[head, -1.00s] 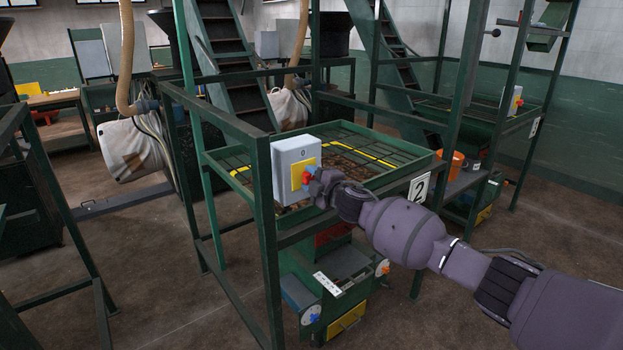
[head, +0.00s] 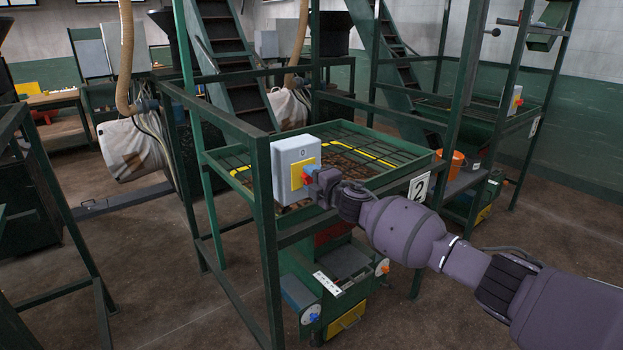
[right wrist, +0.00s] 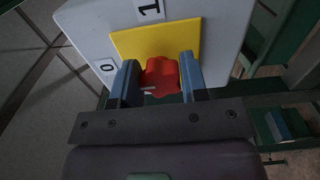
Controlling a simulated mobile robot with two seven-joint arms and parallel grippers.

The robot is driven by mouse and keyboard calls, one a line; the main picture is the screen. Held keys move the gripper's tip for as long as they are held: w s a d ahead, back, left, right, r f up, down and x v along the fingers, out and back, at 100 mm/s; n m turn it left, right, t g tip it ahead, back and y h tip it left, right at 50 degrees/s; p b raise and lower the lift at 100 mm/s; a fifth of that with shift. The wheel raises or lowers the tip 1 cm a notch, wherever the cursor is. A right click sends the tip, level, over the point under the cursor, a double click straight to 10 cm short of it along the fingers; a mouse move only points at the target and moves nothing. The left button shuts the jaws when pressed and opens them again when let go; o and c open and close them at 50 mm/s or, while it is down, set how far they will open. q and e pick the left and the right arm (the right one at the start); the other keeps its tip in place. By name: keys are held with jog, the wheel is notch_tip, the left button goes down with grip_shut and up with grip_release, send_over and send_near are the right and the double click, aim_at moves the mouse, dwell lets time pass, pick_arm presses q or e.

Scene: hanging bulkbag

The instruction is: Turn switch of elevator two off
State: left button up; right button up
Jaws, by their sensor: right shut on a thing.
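The switch box (head: 287,164) of elevator two is grey with a yellow plate (head: 297,177) and a red knob (head: 311,169). It is mounted on the green frame. My right gripper (head: 313,179) is at the box. In the right wrist view, the gripper (right wrist: 160,72) has its two blue-grey fingers on either side of the red knob (right wrist: 162,76), shut on it. The 0 label (right wrist: 107,67) is left of the yellow plate, and the 1 label (right wrist: 150,8) is above it. A small pale mark shows on the knob's left side. My left gripper is out of view.
The number 2 sign (head: 419,187) hangs on the tray's front edge. The green frame post (head: 267,240) stands below the box. Another switch box (head: 514,100) is farther back on the right. An orange bucket (head: 457,161) stands behind.

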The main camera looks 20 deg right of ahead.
jog(key=o, duration=0.9)
jog(key=shift+s, duration=0.15)
jog(key=v, duration=1)
jog(key=shift+s+d, duration=0.15)
jog(key=shift+s, duration=0.15)
